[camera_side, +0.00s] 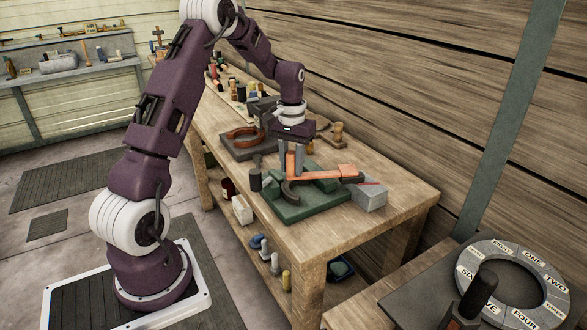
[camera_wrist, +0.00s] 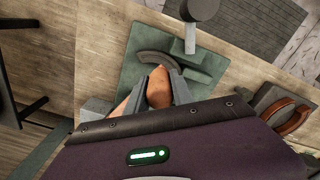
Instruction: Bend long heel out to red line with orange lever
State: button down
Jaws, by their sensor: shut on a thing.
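The orange lever (camera_side: 325,174) lies across the green bending fixture (camera_side: 299,210) on the bench, its wide end toward the grey block. My gripper (camera_side: 291,172) is shut on an upright orange part at the lever's left end. In the wrist view the orange lever (camera_wrist: 158,88) shows between my fingers (camera_wrist: 160,90). A dark curved shoe (camera_side: 289,190) sits on the fixture; its arc (camera_wrist: 156,57) shows just beyond the fingers in the wrist view. A red line (camera_side: 369,183) marks the grey block (camera_side: 371,197). The shoe's heel beneath the lever is hidden.
A brown horseshoe (camera_side: 243,133) lies on a dark plate behind the fixture. A dark post (camera_side: 255,180) stands at the fixture's left. Bottles and tools crowd the bench's far end. The bench's near right corner (camera_side: 400,215) is clear. A numbered ring (camera_side: 515,270) is at lower right.

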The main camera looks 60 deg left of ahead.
jog(key=shift+w+a, duration=0.3)
jog(key=shift+a, duration=0.25)
jog(key=c, duration=1.1)
grip_release()
notch_tip(320, 180, up, 7)
jog(key=shift+r, duration=0.1)
